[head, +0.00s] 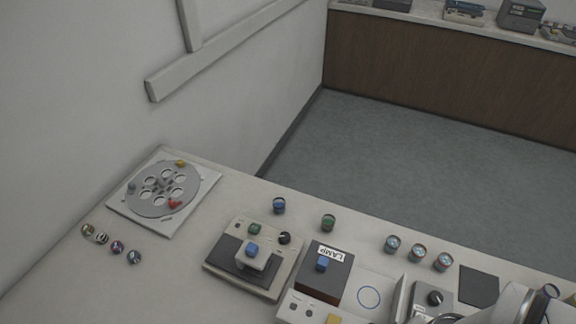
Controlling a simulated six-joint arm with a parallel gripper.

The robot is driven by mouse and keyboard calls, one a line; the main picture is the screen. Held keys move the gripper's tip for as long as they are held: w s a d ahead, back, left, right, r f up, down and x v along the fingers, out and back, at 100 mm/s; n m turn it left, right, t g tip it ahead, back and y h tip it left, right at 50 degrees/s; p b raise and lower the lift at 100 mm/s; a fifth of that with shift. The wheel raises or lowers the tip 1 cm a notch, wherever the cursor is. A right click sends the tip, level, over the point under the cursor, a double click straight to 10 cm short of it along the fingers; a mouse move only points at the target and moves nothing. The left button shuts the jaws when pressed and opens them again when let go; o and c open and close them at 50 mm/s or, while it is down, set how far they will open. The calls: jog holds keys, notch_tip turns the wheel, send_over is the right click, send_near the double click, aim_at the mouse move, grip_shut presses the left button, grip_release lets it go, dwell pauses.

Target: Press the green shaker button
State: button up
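A small green button (255,229) sits at the back left of a beige bench device (216,266) with a dark plate, which looks like the shaker. A raised light block with a blue top (253,250) stands in the middle of this device. A black knob (284,238) is at its back right. Nothing covers the green button. My gripper cannot be made out in the head view.
A dark box labelled LAMP (325,284) with a blue button stands right of the device. Round caps, blue (279,205) and green (328,222), sit behind. A disc fixture (150,207) is at left. A grey-white rounded body (508,303) fills the lower right.

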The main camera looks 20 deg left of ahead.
grip_shut()
dwell(1.4)
